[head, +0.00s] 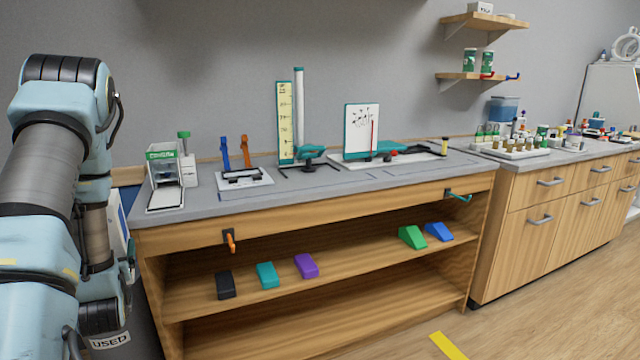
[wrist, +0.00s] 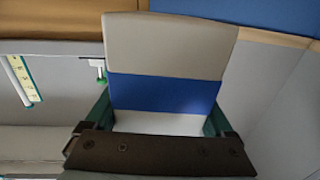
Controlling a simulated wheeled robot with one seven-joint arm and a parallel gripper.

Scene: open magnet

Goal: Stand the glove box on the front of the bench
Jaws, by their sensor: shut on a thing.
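The glove box (wrist: 168,92) fills the middle of the wrist view, off-white with a broad blue band across it. My gripper (wrist: 157,115) is shut on it, with a teal finger at each side. In the head view my arm covers the left edge, and a pale strip beside it may be the box, but I cannot tell. The bench (head: 310,190) has a grey top with thin dark outlines along its front part.
A white dispenser with a green label (head: 162,165), a stand with blue and orange tools (head: 243,180), a yellow scale (head: 285,120) and a whiteboard (head: 361,130) stand on the bench. Hooks (head: 230,240) stick out of its front edge. The front strip of the top looks clear.

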